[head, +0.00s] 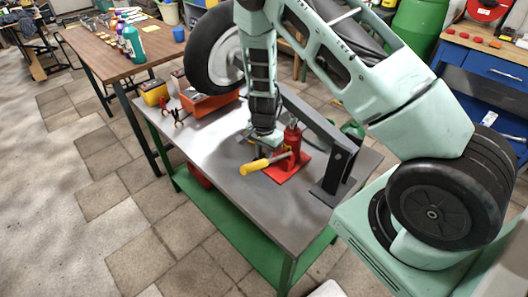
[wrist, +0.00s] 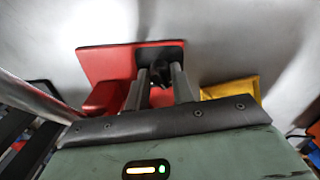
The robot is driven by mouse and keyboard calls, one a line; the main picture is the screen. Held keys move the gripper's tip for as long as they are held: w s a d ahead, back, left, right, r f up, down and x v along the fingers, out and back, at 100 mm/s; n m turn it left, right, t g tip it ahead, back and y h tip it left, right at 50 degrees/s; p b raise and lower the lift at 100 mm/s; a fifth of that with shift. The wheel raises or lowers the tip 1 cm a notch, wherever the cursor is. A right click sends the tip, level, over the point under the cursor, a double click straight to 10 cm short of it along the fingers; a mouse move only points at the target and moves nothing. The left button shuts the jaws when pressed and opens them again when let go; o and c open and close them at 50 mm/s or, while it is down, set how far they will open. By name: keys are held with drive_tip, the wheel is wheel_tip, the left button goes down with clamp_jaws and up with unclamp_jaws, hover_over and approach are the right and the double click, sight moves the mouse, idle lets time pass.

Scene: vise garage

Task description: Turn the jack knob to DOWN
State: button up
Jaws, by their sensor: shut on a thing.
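The red jack (head: 292,138) stands upright on its red base plate (head: 284,171) on the grey workbench. The plate also shows in the wrist view (wrist: 105,64). A lever with a yellow handle (head: 254,166) sticks out from the jack toward the front left. My gripper (head: 264,140) is low beside the jack's left side. In the wrist view its two fingers (wrist: 160,82) are shut on the small dark jack knob (wrist: 159,70). The knob is hidden in the head view. No DOWN mark can be read.
A dark angled bar on a post (head: 337,168) stands right of the jack, close to my arm. The bench's front left (head: 215,150) is clear.

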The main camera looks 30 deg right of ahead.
sight(264, 154)
drive_tip(key=m+p, duration=0.2)
drive_tip(key=m, duration=0.2)
drive_tip(key=shift+r+m, duration=0.15)
drive_tip(key=shift+m, duration=0.15)
drive_tip(key=m+p, duration=0.1)
drive_tip(key=m, duration=0.2)
drive_tip(key=shift+m+p, duration=0.35)
drive_tip(key=shift+m, duration=0.05)
drive_tip(key=m+p, duration=0.2)
drive_tip(key=m, duration=0.2)
drive_tip(key=shift+m+p, duration=0.6)
drive_tip(key=shift+m, duration=0.9)
drive_tip(key=o, duration=1)
wheel_tip(264, 154, up, 17)
drive_tip(key=shift+r, duration=0.1)
